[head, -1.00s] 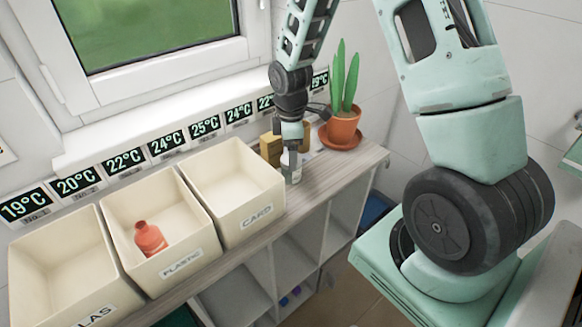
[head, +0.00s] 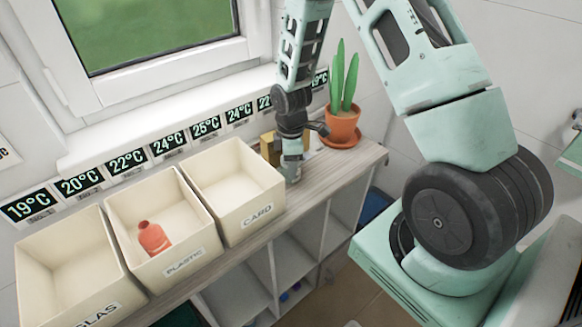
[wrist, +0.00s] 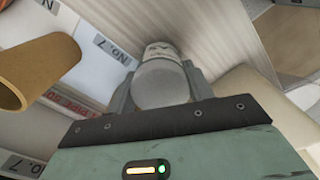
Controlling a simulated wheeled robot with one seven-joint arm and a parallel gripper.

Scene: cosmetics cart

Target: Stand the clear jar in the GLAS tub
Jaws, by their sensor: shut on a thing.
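The clear jar (wrist: 162,82) is between the two fingers of my gripper (wrist: 160,92) in the wrist view, its round end facing the camera and a printed label beyond. In the head view my gripper (head: 292,172) is low over the worktop, right of the CARD tub, and shut on the jar, which it mostly hides. Whether the jar still touches the worktop I cannot tell. The GLAS tub (head: 72,266) is the leftmost cream tub, cut off by the lower picture edge; its visible inside looks empty.
The PLASTIC tub (head: 128,222) holds a red bottle (head: 153,238). The CARD tub (head: 225,180) stands between it and my gripper. A tan tube (wrist: 42,68) shows at left in the wrist view.

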